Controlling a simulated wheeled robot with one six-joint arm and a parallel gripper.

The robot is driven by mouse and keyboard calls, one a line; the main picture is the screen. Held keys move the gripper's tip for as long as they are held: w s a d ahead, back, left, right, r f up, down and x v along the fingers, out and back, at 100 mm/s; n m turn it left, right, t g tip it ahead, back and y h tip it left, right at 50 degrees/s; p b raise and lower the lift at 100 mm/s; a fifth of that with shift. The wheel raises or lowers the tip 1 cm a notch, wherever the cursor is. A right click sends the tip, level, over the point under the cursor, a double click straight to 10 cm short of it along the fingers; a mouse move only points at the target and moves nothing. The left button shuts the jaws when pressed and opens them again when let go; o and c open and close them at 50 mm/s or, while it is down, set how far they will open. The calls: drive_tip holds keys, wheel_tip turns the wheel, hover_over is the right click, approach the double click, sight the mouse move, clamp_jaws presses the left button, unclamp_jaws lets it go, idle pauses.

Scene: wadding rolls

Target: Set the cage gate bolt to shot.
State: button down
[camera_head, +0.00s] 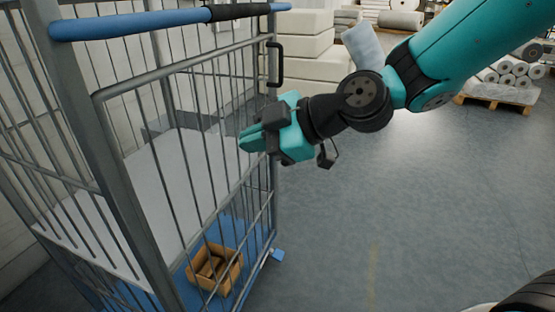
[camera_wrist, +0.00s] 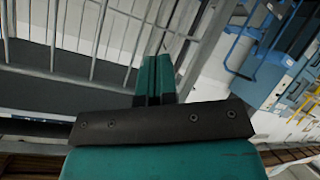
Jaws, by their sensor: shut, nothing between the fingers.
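The roll cage (camera_head: 110,200) has grey metal bars, and its barred gate (camera_head: 190,150) faces me. A black D-shaped handle (camera_head: 275,65) is on the gate's right post. I cannot make out the bolt; my gripper may hide part of that post. My gripper (camera_head: 245,140) is teal, shut and empty, in front of the gate's right edge below the black handle. In the wrist view its closed fingers (camera_wrist: 155,80) point toward the gate's bars (camera_wrist: 95,40) and a grey post (camera_wrist: 205,45). I cannot tell whether they touch.
A blue push rail (camera_head: 140,24) with a black grip crosses the cage top. A brown box (camera_head: 214,268) sits on the cage's blue base. White stacked blocks (camera_head: 305,45) stand behind. Rolls on a pallet (camera_head: 500,97) are at back right. The grey floor (camera_head: 400,210) at right is clear.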

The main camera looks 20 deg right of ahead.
drive_tip(key=w+d+f+n+t+h+b, duration=0.3)
drive_tip(key=w+d+f+t+h+b, duration=0.2)
drive_tip(key=w+d+f+t+b, duration=0.7)
drive_tip(key=w+d+f, duration=0.1)
drive_tip(key=w+f, duration=0.3)
drive_tip(key=shift+w+d+f+n+b, duration=0.25)
drive_tip(key=shift+w+f+n+b, duration=0.05)
drive_tip(key=shift+w+n+b, duration=0.1)
drive_tip(key=w+d+p+x, duration=0.1)
drive_tip(key=d+p+x, duration=0.1)
drive_tip(key=p+x, duration=0.9)
drive_tip(key=shift+w+r, duration=0.15)
drive_tip(key=shift+w, duration=0.65)
drive_tip(key=shift+d, duration=0.15)
